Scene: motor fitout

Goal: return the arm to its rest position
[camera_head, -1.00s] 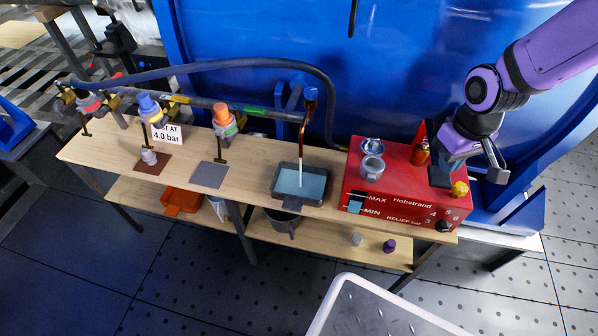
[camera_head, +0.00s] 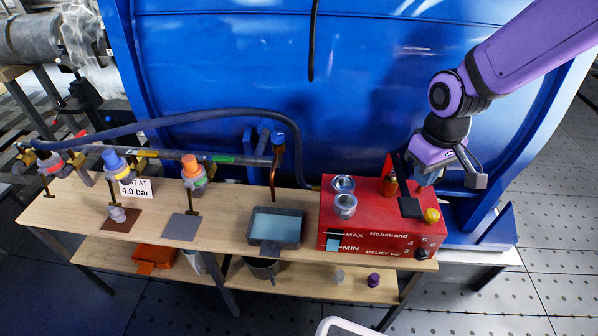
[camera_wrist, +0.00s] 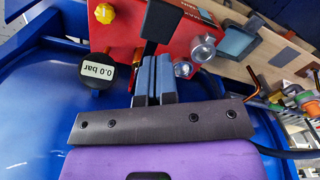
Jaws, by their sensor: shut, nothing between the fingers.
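My purple arm (camera_head: 520,60) reaches in from the upper right in the head view. My gripper (camera_head: 424,180) hangs at the back right of the red box (camera_head: 368,225). The wrist view shows its blue-grey fingers (camera_wrist: 153,78) pressed together with nothing between them. The fingertips point toward a black lever-like part (camera_wrist: 161,20) on the box. I cannot tell how wide the gap to it is.
A gauge reading 0.0 bar (camera_wrist: 97,70) and a yellow knob (camera_head: 431,215) are close to the gripper. The blue tank wall (camera_head: 230,60) stands behind. A wooden bench (camera_head: 80,212) carries a water tray (camera_head: 275,228) and hose fittings. The floor at right is clear.

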